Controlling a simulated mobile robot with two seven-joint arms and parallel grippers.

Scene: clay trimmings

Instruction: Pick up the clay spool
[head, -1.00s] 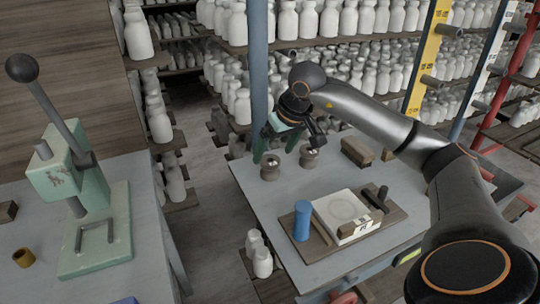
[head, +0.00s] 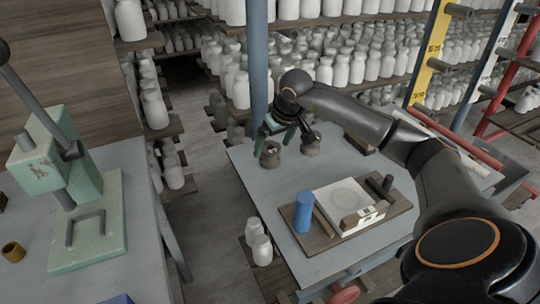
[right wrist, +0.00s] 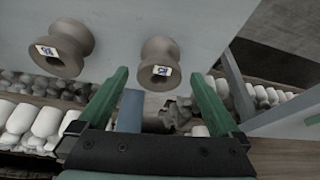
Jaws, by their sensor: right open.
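Two grey-brown clay spools stand upright on the grey table's far left part in the head view. The left one (head: 270,156) is close to my right gripper (head: 275,143), and the other (head: 310,146) stands just to its right. In the right wrist view, one spool (right wrist: 160,62) with a small blue-marked white label lies ahead between the green fingertips (right wrist: 159,78). The second labelled spool (right wrist: 65,47) is outside the fingers to the left. The right gripper is open and empty. Whether a finger touches a spool I cannot tell. My left gripper is out of view.
The table (head: 258,190) also holds a wooden board (head: 292,222) with a blue cylinder (head: 303,212) and a white slab (head: 341,197). Shelves of white bottles stand behind. A green lever press (head: 88,215) stands on the left table. The table's left part is clear.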

